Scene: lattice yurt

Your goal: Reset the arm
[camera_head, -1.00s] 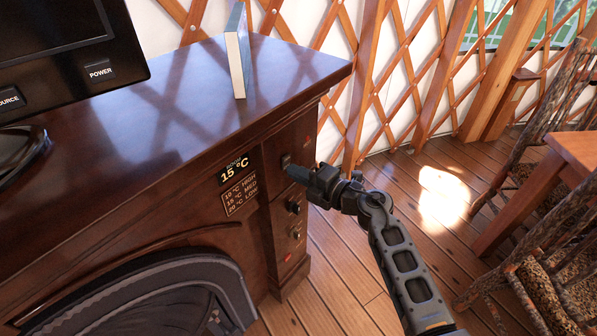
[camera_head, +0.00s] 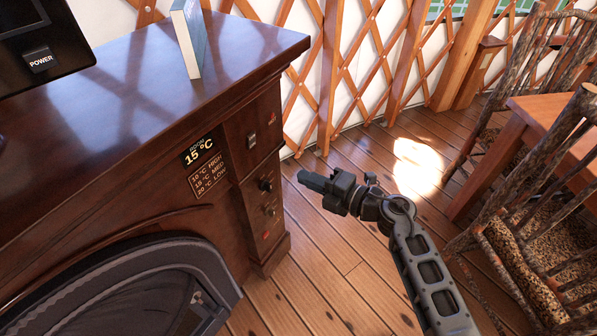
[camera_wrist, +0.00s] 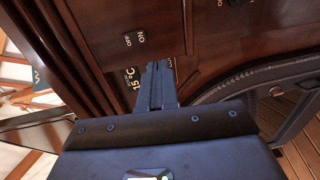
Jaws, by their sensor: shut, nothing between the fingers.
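My gripper (camera_head: 314,181) is shut and empty in the head view. It is in the air to the right of the dark wooden fireplace cabinet (camera_head: 230,110), apart from it, above the plank floor. In the wrist view my gripper's fingers (camera_wrist: 157,72) are together and point toward the cabinet front (camera_wrist: 215,45). The arm reaches up from the lower right of the head view.
The cabinet front has a rocker switch (camera_head: 252,140), a knob (camera_head: 265,186) and a temperature panel (camera_head: 204,165). A book (camera_head: 188,40) stands on top, near a monitor (camera_head: 40,45). A wooden table (camera_head: 560,125) and chairs (camera_head: 530,255) are at right. Floor between is clear.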

